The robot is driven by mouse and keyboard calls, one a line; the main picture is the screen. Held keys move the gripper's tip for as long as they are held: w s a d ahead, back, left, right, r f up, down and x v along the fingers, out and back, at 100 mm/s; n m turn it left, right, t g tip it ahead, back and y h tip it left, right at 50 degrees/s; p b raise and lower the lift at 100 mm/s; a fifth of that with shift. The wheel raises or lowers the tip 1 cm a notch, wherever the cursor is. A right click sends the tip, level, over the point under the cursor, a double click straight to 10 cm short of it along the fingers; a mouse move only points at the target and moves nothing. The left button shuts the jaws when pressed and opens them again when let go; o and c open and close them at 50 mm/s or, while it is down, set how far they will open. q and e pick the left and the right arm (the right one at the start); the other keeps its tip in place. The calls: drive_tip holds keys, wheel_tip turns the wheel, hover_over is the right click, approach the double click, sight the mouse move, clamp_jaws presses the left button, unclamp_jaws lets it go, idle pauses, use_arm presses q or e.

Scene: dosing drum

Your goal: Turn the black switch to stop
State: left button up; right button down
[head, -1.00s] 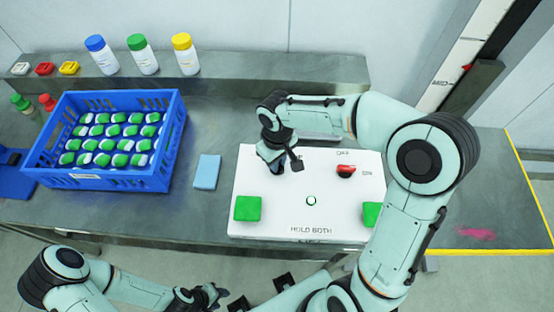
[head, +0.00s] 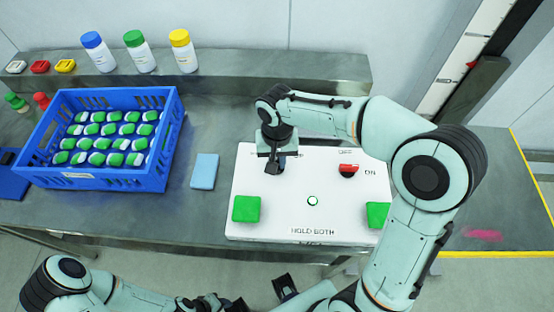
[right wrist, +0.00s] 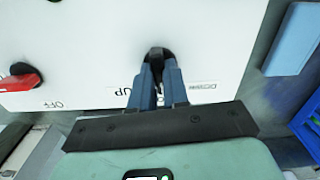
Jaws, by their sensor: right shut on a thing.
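The black switch (right wrist: 157,54) shows in the right wrist view as a dark knob on the white panel (right wrist: 70,30). My right gripper (right wrist: 158,68) is shut on it from above; the fingers hide much of the knob. In the head view my right gripper (head: 274,165) is at the upper left of the white panel (head: 270,228) and covers the switch. Lettering reading UP and DOWN lies on either side of the fingers in the right wrist view. I see no readable stop label. My left gripper (head: 262,296) is low in the head view, its fingers apart and empty.
A red switch (head: 348,170) with OFF and ON labels sits to the right on the panel. Green pads (head: 246,209) are at its front corners, a small round button (head: 312,201) between. A blue crate (head: 95,183) and light blue block (head: 204,171) lie to the left.

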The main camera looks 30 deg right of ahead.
use_arm(q)
drive_tip(key=shift+s+f, duration=0.1)
drive_tip(key=shift+f, duration=0.1)
use_arm(e)
drive_tip(key=shift+r+m, duration=0.1)
drive_tip(key=shift+m, duration=0.6)
drive_tip(key=c, duration=1.1)
unclamp_jaws()
use_arm(q)
drive_tip(key=shift+w+r+p, duration=0.35)
drive_tip(key=shift+r+p, duration=0.1)
drive_tip(key=shift+r, duration=0.15)
drive_tip(key=shift+w+r+p, duration=0.3)
drive_tip(key=shift+r+p, duration=0.1)
drive_tip(key=shift+r, duration=0.2)
use_arm(e)
wheel_tip(320, 180, up, 13)
drive_tip(key=shift+r, duration=0.2)
use_arm(q)
drive_tip(key=shift+s, duration=0.1)
use_arm(e)
drive_tip(key=shift+f, duration=0.1)
